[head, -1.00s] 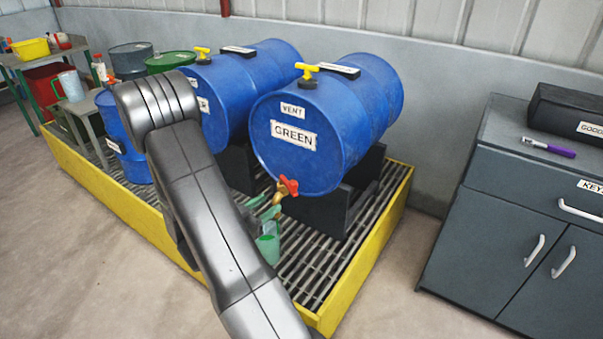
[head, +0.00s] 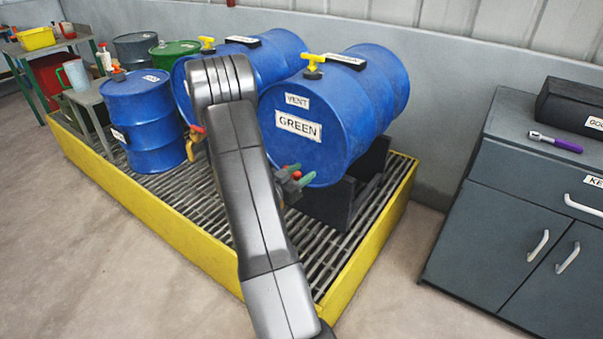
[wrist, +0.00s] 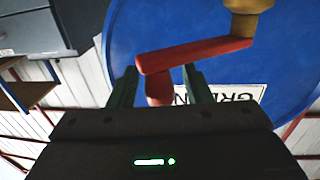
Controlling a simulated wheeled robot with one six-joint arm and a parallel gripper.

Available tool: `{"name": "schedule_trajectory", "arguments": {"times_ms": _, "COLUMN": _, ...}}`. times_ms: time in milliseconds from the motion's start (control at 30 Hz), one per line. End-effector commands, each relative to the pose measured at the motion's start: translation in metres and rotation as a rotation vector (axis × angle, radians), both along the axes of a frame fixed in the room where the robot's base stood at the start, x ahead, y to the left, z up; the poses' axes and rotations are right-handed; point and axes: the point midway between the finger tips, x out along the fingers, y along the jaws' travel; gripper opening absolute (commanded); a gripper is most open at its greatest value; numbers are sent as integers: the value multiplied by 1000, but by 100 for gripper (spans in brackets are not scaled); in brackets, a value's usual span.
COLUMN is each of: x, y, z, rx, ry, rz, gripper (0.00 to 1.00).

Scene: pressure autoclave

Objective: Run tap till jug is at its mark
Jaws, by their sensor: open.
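The blue drum labelled GREEN (head: 335,105) lies on its side on a black cradle, a yellow vent knob on top. Its red tap handle (wrist: 195,54) and brass tap body (wrist: 243,22) show close up in the wrist view. My gripper (head: 297,174) is at this tap, and its green fingers (wrist: 160,74) are open with part of the red handle between them. I cannot tell whether they touch it. The space under the tap is hidden behind my arm, with no jug visible there. A pale jug (head: 75,73) stands on a grey stand at the left.
The yellow-edged grating (head: 375,240) holds the drums. A second lying blue drum (head: 268,58), with its own tap (head: 195,133), is left of it. An upright blue drum (head: 145,115) stands further left. A grey cabinet (head: 530,190) is at the right, with open floor before it.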

Motion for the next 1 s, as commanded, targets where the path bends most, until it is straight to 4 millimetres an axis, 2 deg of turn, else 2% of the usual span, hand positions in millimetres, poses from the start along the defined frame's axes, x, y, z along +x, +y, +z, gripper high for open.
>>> {"name": "schedule_trajectory", "arguments": {"times_ms": 300, "x": 2, "y": -2, "z": 0, "rx": 0, "ry": 0, "rz": 0, "gripper": 44}}
{"name": "schedule_trajectory", "arguments": {"times_ms": 533, "x": 2, "y": -2, "z": 0, "rx": 1, "ry": -1, "rz": 0, "gripper": 0}}
{"name": "schedule_trajectory", "arguments": {"times_ms": 767, "x": 2, "y": -2, "z": 0, "rx": 0, "ry": -1, "rz": 6, "gripper": 0}}
{"name": "schedule_trajectory", "arguments": {"times_ms": 1000, "x": 6, "y": -8, "z": -3, "rx": -1, "ry": -1, "rz": 86, "gripper": 0}}
